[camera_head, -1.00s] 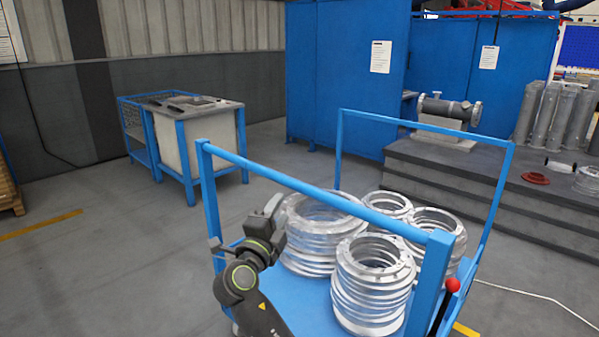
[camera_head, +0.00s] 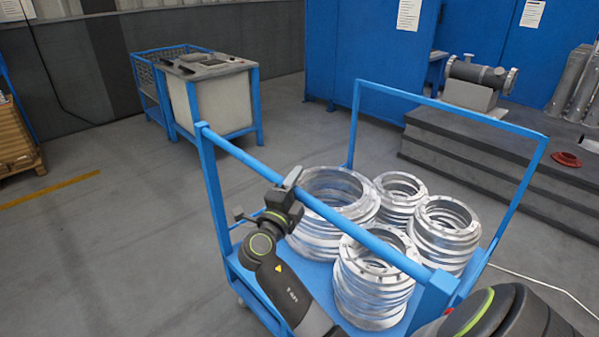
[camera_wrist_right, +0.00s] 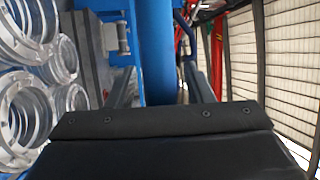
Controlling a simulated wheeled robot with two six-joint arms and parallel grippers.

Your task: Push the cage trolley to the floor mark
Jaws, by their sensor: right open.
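The blue cage trolley (camera_head: 213,185) has upright frames at two ends and a blue deck carrying stacks of silver flanged rings (camera_head: 375,270). My right gripper (camera_head: 287,189) is open at the near top bar, left of its middle. A grey finger shows above the bar; I cannot tell whether it touches. In the right wrist view, the blue bar (camera_wrist_right: 157,50) runs up from behind the dark gripper body, with rings on the left. My left gripper is not in view. A yellow floor line (camera_head: 50,189) lies at the left; I cannot tell whether it is the floor mark.
A blue-framed bench (camera_head: 222,102) stands behind on the left, a pallet stack (camera_head: 16,140) at the left edge. A grey stepped platform (camera_head: 470,150) lies beyond the trolley, with blue cabinets (camera_head: 350,50) behind. The floor left of the trolley is clear.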

